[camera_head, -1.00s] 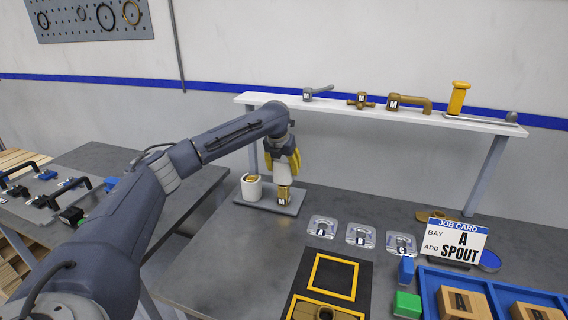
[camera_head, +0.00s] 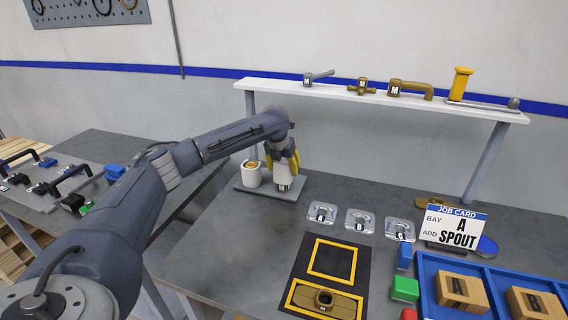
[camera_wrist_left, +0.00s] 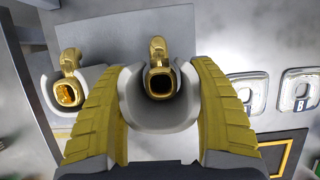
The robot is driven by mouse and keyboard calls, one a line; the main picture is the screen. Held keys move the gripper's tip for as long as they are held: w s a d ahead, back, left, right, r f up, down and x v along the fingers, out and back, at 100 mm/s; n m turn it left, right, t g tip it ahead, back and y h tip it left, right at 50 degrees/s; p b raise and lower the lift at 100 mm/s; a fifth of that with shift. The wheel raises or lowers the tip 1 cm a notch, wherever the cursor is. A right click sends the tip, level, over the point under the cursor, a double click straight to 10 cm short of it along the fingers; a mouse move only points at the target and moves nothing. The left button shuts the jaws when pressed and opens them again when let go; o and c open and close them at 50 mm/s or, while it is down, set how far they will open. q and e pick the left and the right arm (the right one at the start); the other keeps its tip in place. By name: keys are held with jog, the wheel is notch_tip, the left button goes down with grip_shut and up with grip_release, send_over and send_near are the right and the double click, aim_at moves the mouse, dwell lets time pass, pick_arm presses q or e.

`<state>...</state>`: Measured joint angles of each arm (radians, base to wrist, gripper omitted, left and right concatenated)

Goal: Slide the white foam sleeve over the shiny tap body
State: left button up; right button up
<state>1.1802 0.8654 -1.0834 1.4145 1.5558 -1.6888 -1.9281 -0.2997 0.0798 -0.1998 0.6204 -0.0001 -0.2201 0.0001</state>
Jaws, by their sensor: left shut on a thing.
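The white foam sleeve (camera_head: 283,180) is between the yellow fingers of my left gripper (camera_head: 283,170), which is shut on it. In the left wrist view the sleeve (camera_wrist_left: 160,117) is around the shiny brass tap body (camera_wrist_left: 160,82), whose dark opening faces up inside it. In the head view only a small label marked M shows low on the tap body, with little brass visible. Whether the sleeve touches the plate cannot be told. My left gripper also shows in the left wrist view (camera_wrist_left: 160,110). My right gripper is not in view.
A second white sleeve around a brass piece (camera_head: 252,174) stands close to the left on the same grey plate (camera_head: 262,192). Clear lettered holders (camera_head: 360,220) lie to the right. A white shelf (camera_head: 330,95) with brass parts is behind. The job card (camera_head: 456,226) stands at right.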

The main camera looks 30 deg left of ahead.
pick_arm(q)
jog(key=shift+f, duration=1.8)
jog(key=shift+f, duration=0.1)
jog(key=o, duration=0.9)
jog(key=shift+o, duration=0.2)
notch_tip(320, 180, up, 11)
dwell(0.7)
